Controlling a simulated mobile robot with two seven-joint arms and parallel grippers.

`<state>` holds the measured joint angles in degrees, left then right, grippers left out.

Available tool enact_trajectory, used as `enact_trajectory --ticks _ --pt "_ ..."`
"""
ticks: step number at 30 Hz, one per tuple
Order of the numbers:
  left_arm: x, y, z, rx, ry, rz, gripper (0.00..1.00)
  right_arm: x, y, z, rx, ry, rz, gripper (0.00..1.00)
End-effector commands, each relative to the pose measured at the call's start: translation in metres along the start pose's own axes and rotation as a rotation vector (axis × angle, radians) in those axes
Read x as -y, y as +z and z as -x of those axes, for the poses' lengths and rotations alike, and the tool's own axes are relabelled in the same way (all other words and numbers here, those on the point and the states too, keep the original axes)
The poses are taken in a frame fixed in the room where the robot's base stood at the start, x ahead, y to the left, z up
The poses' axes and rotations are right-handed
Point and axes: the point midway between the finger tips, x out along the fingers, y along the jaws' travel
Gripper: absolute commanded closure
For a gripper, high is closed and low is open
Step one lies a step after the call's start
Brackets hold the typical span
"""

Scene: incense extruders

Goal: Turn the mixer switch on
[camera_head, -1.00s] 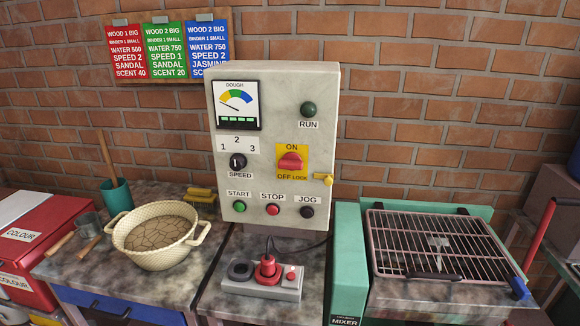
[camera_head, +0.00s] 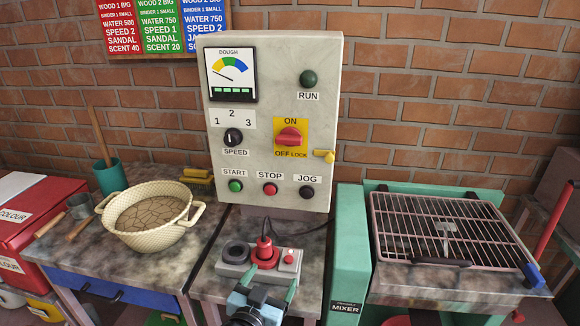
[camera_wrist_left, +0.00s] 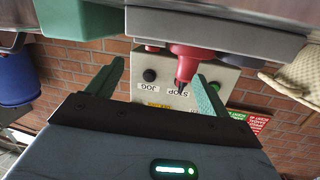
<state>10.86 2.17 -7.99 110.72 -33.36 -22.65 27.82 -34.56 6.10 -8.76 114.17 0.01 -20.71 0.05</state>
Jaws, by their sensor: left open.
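The grey control panel (camera_head: 265,120) stands upright against the wall. On its yellow plate, marked ON above and OFF LOCK below, is a red rotary switch (camera_head: 289,137) with its handle lying roughly level. Below the panel, a grey socket box (camera_head: 234,270) holds a red plug (camera_head: 265,252) with a dark cable. My left gripper (camera_head: 266,294) is at the bottom, just in front of this box and well below the switch. In the left wrist view, upside down, its fingers (camera_wrist_left: 158,74) are apart and empty, with the red plug (camera_wrist_left: 190,52) beyond them. My right gripper is not in view.
The panel also has start, stop and jog buttons (camera_head: 270,188), a speed knob (camera_head: 233,137) and a yellow lock piece (camera_head: 324,156). A cream bowl (camera_head: 150,238) stands left. The green mixer housing (camera_head: 350,250) and barred grille (camera_head: 445,232) are right. Space before the panel face is clear.

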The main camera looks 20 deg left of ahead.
Motion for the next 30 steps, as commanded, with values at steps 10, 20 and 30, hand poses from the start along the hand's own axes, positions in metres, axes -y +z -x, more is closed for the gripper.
enact_trajectory --ticks 10,20,30 --pt "0.022 -0.161 -0.069 -0.356 -0.137 0.050 0.20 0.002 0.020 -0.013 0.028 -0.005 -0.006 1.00" --pt "0.032 -0.236 -0.076 -0.511 -0.190 0.080 0.20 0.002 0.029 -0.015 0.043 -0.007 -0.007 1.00" --pt "0.036 -0.246 -0.089 -0.514 -0.190 0.079 0.20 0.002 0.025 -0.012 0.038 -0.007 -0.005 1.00"
